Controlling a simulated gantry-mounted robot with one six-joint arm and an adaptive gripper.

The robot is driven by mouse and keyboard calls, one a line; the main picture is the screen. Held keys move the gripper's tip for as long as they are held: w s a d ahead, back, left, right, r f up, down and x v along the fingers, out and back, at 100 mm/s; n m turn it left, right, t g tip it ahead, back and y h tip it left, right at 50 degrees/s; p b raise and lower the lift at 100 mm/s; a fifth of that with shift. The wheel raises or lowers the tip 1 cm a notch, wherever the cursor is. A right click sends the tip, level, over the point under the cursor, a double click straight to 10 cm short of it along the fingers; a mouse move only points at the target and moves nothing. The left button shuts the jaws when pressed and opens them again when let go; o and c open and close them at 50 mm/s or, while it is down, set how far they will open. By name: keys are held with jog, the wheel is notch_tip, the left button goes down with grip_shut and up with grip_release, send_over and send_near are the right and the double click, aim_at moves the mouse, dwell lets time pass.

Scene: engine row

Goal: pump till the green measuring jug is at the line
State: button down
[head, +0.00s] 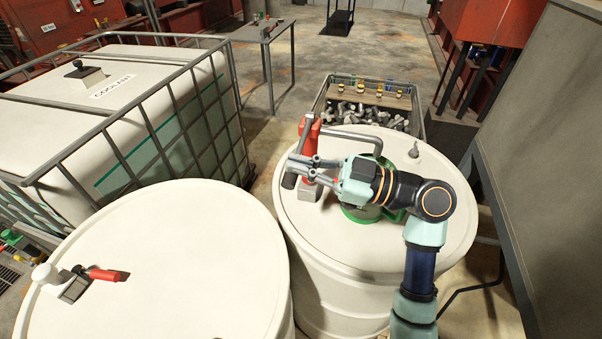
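A red hand pump (309,138) stands on the white drum (440,245) at right, with a grey spout pipe (352,133) bending to the right. The pump's dark handle grip (289,181) is on its left side. My gripper (292,166) reaches left across the pump, its fingertips at the handle grip. The view does not show clearly whether the fingers are closed on it. The green measuring jug (396,215) is on the drum beneath my wrist. My wrist hides most of it, so its level and line cannot be seen.
Another white drum (180,250) with a red-handled tap (105,275) stands at front left. A caged coolant tank (140,75) is behind it. A crate of metal parts (365,116) is behind the pump drum, and a grey panel (550,130) rises at right.

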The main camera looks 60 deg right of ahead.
jog(key=shift+d+f, duration=0.1)
jog(key=shift+f, duration=0.25)
notch_tip(320, 180, up, 4)
jog(key=p, duration=0.2)
jog(key=a+r+b+v, duration=0.1)
jog(key=v, duration=0.8)
jog(key=shift+s+f, duration=0.25)
jog(key=shift+f, duration=0.05)
